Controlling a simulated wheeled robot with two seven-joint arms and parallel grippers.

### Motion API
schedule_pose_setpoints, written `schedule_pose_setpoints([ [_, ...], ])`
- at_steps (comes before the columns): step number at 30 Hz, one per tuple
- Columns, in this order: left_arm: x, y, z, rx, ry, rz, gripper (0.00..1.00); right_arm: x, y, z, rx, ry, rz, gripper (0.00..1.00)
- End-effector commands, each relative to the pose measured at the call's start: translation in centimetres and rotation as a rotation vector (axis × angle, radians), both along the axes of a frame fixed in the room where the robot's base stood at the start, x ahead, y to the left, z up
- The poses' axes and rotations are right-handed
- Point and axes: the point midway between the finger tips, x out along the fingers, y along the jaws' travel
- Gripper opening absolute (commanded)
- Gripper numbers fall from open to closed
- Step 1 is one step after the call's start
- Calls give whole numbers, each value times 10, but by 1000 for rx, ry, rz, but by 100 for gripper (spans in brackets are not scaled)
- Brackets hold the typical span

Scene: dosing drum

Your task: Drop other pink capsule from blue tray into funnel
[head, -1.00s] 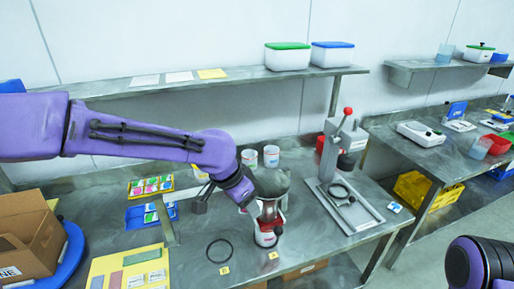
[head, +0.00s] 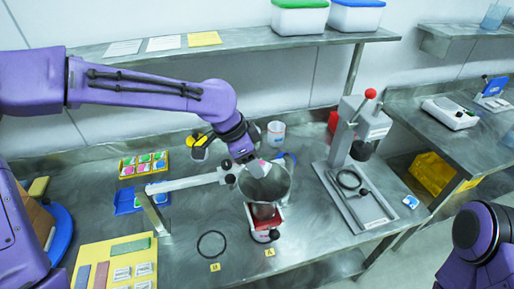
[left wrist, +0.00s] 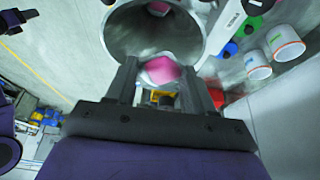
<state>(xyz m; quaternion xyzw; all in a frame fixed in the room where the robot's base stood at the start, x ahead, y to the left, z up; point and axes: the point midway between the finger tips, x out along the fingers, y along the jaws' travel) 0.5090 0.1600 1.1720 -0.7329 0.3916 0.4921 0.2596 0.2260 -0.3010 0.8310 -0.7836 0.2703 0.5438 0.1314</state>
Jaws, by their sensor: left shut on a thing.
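My left gripper (head: 254,160) is shut on a pink capsule (left wrist: 161,70), with its tips at the upper rim of the grey metal funnel (head: 276,194). In the left wrist view the capsule sits between the two fingers, with the round funnel mouth (left wrist: 112,38) just beyond it. A pinkish patch shows inside the funnel near that view's top edge; I cannot tell what it is. The blue tray (head: 124,203) lies on the bench at left, partly hidden behind a metal arm. My right gripper is not in view; only part of my right arm shows.
The funnel sits above a red and white base (head: 262,232). A light metal arm (head: 190,183) reaches from a post to the funnel. A yellow tray (head: 143,165) of coloured pieces lies behind the blue tray. A press with a red knob (head: 370,94) stands right. A black ring (head: 211,245) lies in front.

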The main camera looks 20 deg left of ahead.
Motion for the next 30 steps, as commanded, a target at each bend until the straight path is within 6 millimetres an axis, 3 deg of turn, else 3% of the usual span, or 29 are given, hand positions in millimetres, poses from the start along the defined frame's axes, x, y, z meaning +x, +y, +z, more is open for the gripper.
schedule_pose_setpoints([
  [7,4,0,-35,0,7,1,10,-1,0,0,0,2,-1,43],
  [18,4,0,-42,0,5,0,10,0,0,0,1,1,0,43],
  [19,4,0,-42,0,5,0,62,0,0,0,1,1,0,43],
  [21,4,0,-42,0,5,0,82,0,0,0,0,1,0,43],
  [30,4,1,-40,0,4,1,82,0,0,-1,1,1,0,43],
])
